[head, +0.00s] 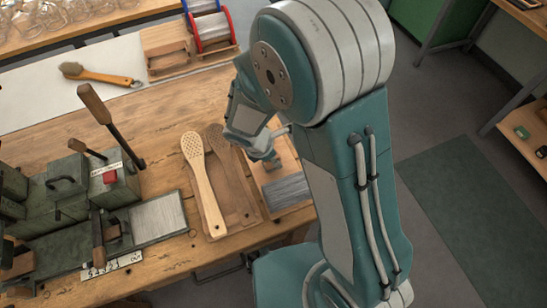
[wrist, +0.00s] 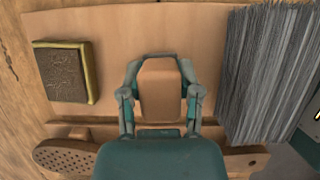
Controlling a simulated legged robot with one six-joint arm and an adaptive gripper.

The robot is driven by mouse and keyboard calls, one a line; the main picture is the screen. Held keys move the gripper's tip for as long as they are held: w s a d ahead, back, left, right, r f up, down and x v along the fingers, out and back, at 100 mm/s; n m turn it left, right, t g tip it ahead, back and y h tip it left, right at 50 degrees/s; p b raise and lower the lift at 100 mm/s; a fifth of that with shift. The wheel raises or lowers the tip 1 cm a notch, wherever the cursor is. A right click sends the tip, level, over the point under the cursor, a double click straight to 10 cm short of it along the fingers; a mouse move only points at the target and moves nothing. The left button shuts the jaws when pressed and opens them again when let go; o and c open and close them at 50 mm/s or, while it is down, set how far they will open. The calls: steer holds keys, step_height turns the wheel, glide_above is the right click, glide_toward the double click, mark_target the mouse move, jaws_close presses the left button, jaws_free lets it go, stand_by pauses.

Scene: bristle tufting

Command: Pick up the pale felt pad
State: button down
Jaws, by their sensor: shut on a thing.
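The pale felt pad (wrist: 160,92) shows in the wrist view as a plain tan block with rounded edges. My gripper (wrist: 160,88) is shut on it, one finger against its left side and one against its right. It is over the tan wooden tray, and I cannot tell whether it still touches the tray. In the head view my gripper (head: 268,160) is down at the tray, and my arm hides part of it. I cannot make out the pad there.
A bundle of grey bristles (wrist: 262,75) lies right of the pad and a dark yellow-edged block (wrist: 65,72) lies left. Holed wooden brush backs (head: 196,165) lie beside the tray (head: 258,178). A green machine with upright levers (head: 100,185) stands further left on the bench.

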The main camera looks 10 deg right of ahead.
steer(key=shift+r, duration=0.45)
steer(key=s+a+r, duration=0.7)
steer(key=s+r, duration=0.4)
steer(key=s, duration=0.1)
steer(key=shift+r, duration=0.4)
steer(key=shift+a, duration=0.1)
steer(key=c, duration=0.8)
jaws_free()
steer(key=shift+c, duration=0.2)
steer(key=c, duration=0.5)
